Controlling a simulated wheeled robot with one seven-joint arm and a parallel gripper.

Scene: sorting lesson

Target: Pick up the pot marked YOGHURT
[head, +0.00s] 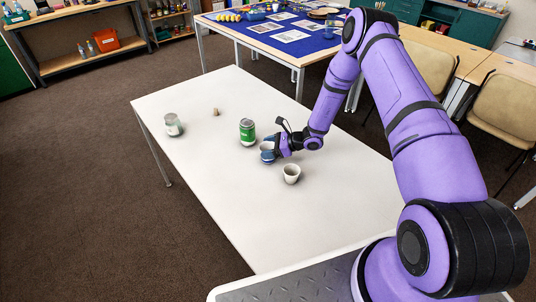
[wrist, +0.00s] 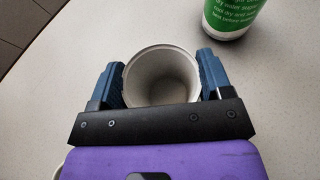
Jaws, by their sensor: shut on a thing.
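My gripper (wrist: 161,82) is shut on a white, open-topped pot (wrist: 161,62), with one blue finger on each side of it. The pot looks empty inside. In the head view my gripper (head: 268,153) is over the middle of the white table (head: 200,92), and the held pot (head: 266,145) is partly hidden by the fingers. I cannot tell whether its base touches the table. A second white pot (head: 292,174) stands upright nearer the front. No YOGHURT marking is readable on either pot.
A green-labelled can (head: 247,132) stands close by, left of my gripper; it also shows in the wrist view (wrist: 228,14). A glass jar (head: 172,126) and a small brown piece (head: 215,112) are farther left. The table's front part is clear.

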